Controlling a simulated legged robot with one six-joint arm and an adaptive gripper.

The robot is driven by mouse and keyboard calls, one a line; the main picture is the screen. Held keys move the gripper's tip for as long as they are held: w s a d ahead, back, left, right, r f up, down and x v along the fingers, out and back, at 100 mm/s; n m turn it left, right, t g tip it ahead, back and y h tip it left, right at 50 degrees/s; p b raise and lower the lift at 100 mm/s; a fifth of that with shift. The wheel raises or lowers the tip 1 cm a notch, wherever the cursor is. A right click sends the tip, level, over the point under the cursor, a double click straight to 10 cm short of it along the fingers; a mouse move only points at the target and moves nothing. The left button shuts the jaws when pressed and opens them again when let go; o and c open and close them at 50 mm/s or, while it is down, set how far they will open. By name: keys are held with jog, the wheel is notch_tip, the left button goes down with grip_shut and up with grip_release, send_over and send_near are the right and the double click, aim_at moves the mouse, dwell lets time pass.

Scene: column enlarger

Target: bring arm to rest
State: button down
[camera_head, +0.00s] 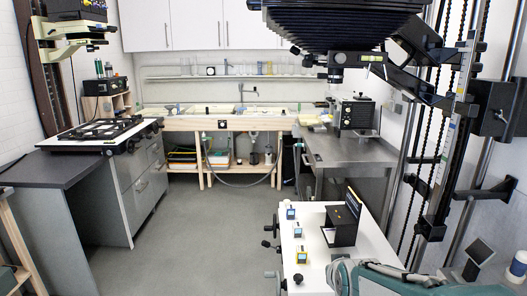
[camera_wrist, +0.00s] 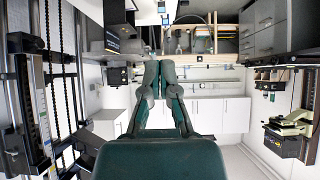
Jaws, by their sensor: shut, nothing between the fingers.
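My gripper (camera_wrist: 158,68) shows in the wrist view, which is upside down. Its two dark green fingers run close together at their tips, shut with nothing between them. The gripper is held up in open air, with room features behind it. Part of my arm shows at the bottom right of the head view, low beside the white enlarger baseboard (camera_head: 318,262). The head view does not clearly show the fingertips.
A large column enlarger with black bellows (camera_head: 345,18) hangs above the baseboard at the right. A small black box (camera_head: 342,226) stands on the board. A steel counter (camera_head: 343,152) and a sink bench (camera_head: 232,122) lie behind. The grey floor (camera_head: 207,225) is clear.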

jog(key=s+r+g, duration=0.2)
jog(key=s, duration=0.9)
jog(key=s+r+g, duration=0.2)
jog(key=s, duration=0.9)
jog(key=shift+s+a+r, duration=0.25)
jog(key=shift+s+r, duration=0.15)
